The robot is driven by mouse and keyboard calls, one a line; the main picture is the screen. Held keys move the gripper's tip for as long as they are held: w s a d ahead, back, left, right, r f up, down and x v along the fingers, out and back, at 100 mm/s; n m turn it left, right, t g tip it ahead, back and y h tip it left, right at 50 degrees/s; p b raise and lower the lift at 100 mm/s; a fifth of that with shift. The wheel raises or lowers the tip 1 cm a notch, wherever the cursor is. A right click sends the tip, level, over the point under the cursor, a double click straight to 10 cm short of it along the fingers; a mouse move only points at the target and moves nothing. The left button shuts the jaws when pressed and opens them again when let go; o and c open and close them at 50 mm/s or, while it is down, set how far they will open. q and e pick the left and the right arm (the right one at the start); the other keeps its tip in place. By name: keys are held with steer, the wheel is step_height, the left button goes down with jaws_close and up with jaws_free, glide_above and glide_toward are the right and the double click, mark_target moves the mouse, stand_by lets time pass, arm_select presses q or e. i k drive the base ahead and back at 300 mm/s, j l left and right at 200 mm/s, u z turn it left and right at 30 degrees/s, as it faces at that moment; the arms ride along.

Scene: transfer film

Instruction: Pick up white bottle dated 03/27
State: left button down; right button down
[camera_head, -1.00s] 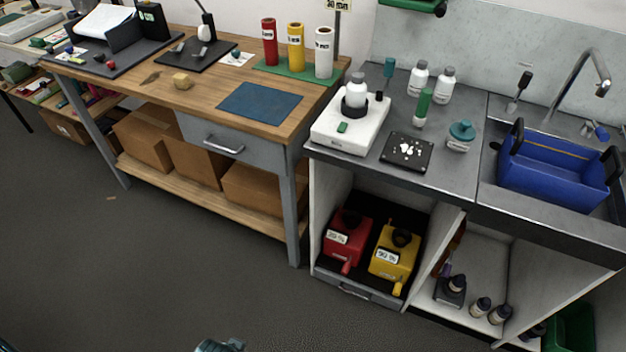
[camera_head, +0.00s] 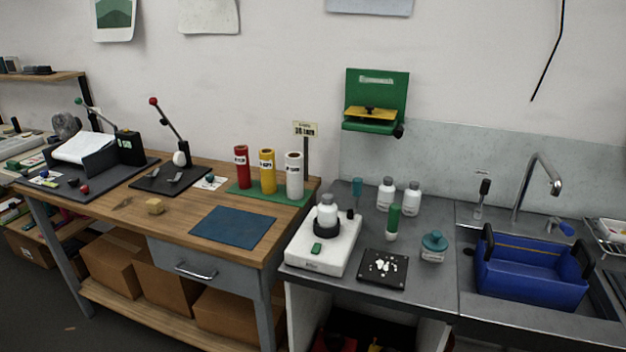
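Several white bottles are in view. One white bottle (camera_head: 327,207) with a grey cap stands in a black ring on a white device (camera_head: 324,246) on the grey counter. Two more, a left white bottle (camera_head: 386,194) and a right white bottle (camera_head: 412,198), stand side by side at the back of the counter near the splashback. All stand upright. No date can be read on any of them, so I cannot tell which is dated 03/27. Neither of my grippers is in view.
Near the bottles are a green-capped tube (camera_head: 393,222), a teal-lidded jar (camera_head: 433,246) and a black plate (camera_head: 383,268) with white pieces. A blue basket (camera_head: 530,270) sits in the sink at right. Red, yellow and white cylinders (camera_head: 294,176) stand on the wooden bench.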

mark_target(327, 211)
steer(key=i+j, duration=1.1)
steer(key=j, duration=0.15)
steer(key=z, duration=1.35)
